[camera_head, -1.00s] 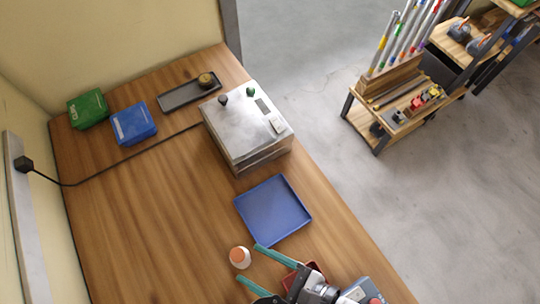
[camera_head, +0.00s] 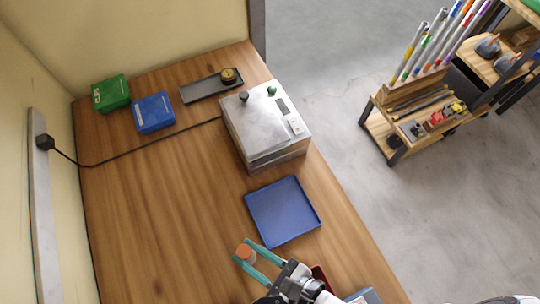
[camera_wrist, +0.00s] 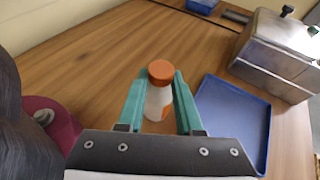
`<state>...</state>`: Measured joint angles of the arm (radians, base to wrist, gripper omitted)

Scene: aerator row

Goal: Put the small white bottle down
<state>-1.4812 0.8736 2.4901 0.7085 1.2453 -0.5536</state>
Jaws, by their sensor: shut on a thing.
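The small white bottle (camera_wrist: 158,100) has an orange cap and stands upright between the two teal fingers of my gripper (camera_wrist: 160,95) in the wrist view. My gripper is shut on it, with a finger on each side. In the head view the bottle (camera_head: 246,254) shows mostly as its orange cap between the fingers of my gripper (camera_head: 252,256), to the left of the blue tray. Whether its base touches the table cannot be told.
An empty blue tray (camera_head: 284,212) lies right of the bottle. A metal box machine (camera_head: 265,130) stands beyond it. A green box (camera_head: 110,93), a blue box (camera_head: 153,113) and a dark tray (camera_head: 205,88) are at the back. The wooden table (camera_head: 160,215) is clear on the left.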

